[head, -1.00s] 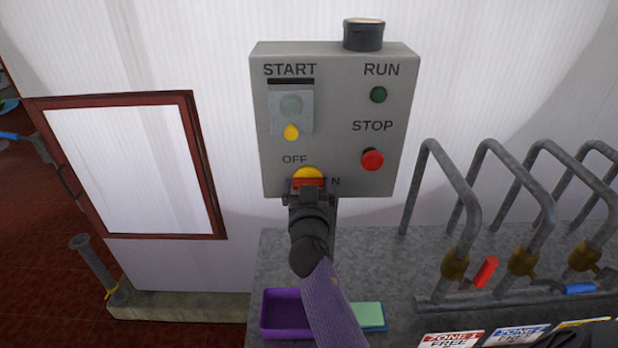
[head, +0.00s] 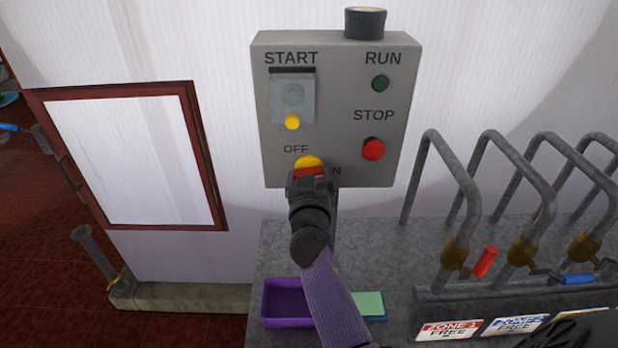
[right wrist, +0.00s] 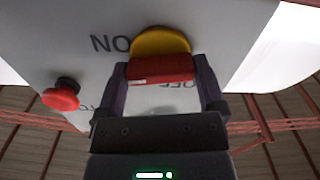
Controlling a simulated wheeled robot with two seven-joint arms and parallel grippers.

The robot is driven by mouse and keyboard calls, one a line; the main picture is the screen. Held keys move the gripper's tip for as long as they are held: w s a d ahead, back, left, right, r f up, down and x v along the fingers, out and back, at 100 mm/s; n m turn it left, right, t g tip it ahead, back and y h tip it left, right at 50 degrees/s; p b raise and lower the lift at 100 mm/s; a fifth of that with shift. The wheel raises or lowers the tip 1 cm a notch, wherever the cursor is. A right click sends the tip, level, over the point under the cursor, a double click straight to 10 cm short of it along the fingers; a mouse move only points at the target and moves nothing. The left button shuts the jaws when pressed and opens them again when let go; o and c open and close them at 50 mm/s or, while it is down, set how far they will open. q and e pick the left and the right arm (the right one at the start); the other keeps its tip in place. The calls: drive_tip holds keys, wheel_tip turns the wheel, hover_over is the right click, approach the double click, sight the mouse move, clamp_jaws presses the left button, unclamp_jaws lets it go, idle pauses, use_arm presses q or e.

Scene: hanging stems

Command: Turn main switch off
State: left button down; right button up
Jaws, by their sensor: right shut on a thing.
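The main switch (head: 310,162) is a yellow round base with a red handle, low on the grey control box (head: 340,110). OFF is printed at its upper left and ON at its lower right, partly covered by my gripper. My right gripper (head: 308,178) reaches up from below and is shut on the red handle. In the right wrist view, the red handle (right wrist: 160,68) sits between the two fingers of my right gripper (right wrist: 165,85), with the yellow base (right wrist: 160,40) behind it. My left gripper is not in view.
The red STOP button (head: 373,149), green RUN light (head: 380,83) and covered START button (head: 293,95) share the box. A purple tray (head: 284,303) and a green-topped pad (head: 368,306) lie below. Bent grey pipes with valves (head: 455,252) stand to the right.

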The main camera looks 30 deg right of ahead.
drive_tip(key=shift+n+p, duration=0.65)
drive_tip(key=shift+n, duration=7.45)
drive_tip(key=o, duration=1)
drive_tip(key=shift+c, duration=0.2)
drive_tip(key=v, duration=0.9)
drive_tip(key=shift+s+a, duration=0.25)
drive_tip(key=shift+s, duration=0.1)
